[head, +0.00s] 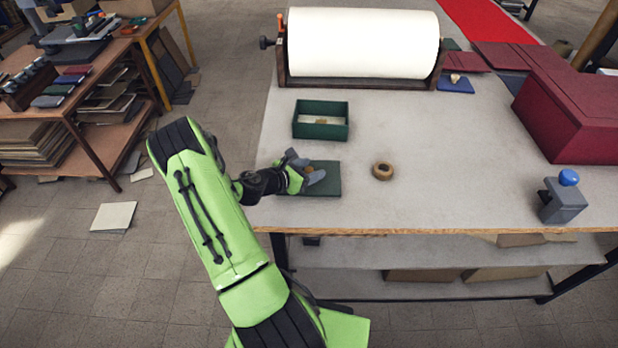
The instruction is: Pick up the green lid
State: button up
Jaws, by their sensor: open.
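The green lid (327,181) is a flat dark green rectangle lying on the grey tabletop near its front left edge. A small brownish spot shows on it, partly hidden by my gripper. My gripper (312,168) is over the left part of the lid, its grey fingers apart with nothing seen held between them. Whether the fingers touch the lid cannot be told from here. An open green box (321,131) stands just behind the lid, with pale contents inside.
A brown ring (382,171) lies right of the lid. A large white roll (362,44) in a wooden stand is at the back. A dark red box (575,112) and a grey block with a blue knob (563,197) are at the right. The table's middle is clear.

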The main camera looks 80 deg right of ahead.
grip_shut()
